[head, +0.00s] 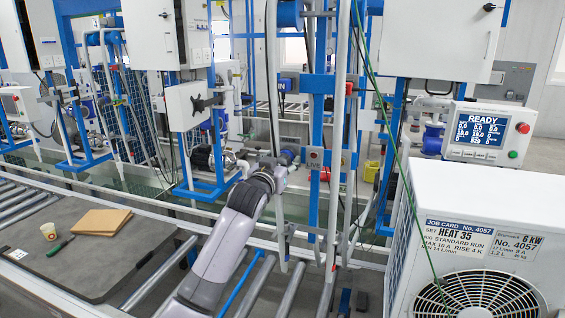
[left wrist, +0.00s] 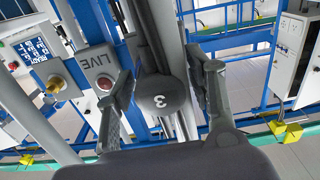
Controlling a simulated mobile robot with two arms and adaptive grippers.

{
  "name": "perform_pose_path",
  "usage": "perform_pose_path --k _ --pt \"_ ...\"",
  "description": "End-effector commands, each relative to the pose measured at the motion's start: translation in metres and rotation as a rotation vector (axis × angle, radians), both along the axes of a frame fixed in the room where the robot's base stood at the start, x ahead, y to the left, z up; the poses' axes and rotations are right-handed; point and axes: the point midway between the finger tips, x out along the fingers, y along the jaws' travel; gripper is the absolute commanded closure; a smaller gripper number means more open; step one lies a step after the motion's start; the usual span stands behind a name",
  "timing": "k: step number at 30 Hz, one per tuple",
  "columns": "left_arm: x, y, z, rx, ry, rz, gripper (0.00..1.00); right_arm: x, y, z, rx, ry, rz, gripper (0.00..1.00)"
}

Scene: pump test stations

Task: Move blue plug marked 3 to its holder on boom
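My left gripper (head: 276,161) is at the end of the grey arm in the head view, close to the upright poles and the box marked LIVE (head: 315,158). In the left wrist view the fingers of the left gripper (left wrist: 163,75) stand apart. A dark grey round face marked 3 (left wrist: 161,97) shows between them, with a gap by the right finger. I cannot tell whether this is the plug's end or its holder. A small blue part (head: 289,154) shows just right of the gripper in the head view; I cannot tell what it is. My right gripper is not in view.
The LIVE box (left wrist: 103,75) with a red button is just left of the left finger in the wrist view. A white unit with a job card (head: 455,240) stands at front right. A dark mat (head: 70,270) bears a brown folder (head: 96,222) and a cup (head: 19,256).

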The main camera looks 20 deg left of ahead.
Motion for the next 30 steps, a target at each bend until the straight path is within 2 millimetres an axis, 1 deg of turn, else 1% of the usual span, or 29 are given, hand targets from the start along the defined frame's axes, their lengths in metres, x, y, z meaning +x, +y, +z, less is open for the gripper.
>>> perform_pose_path --k 1,3,12,16,20,30 --pt "0.0 0.0 0.0 0.0 0.001 0.0 0.45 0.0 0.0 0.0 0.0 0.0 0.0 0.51" --pt "0.0 0.0 -0.001 0.0 0.001 0.0 0.41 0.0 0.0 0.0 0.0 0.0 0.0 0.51" --pt "0.0 0.0 -0.002 0.0 0.003 0.0 0.4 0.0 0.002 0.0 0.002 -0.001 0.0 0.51" --pt "-0.007 0.0 -0.002 0.0 0.003 0.0 0.4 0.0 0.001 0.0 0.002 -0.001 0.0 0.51" --pt "-0.024 0.001 -0.002 0.0 0.002 -0.001 0.4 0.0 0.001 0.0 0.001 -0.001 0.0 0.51" --pt "-0.089 0.003 -0.002 0.0 0.001 -0.001 0.4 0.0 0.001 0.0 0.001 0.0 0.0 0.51"
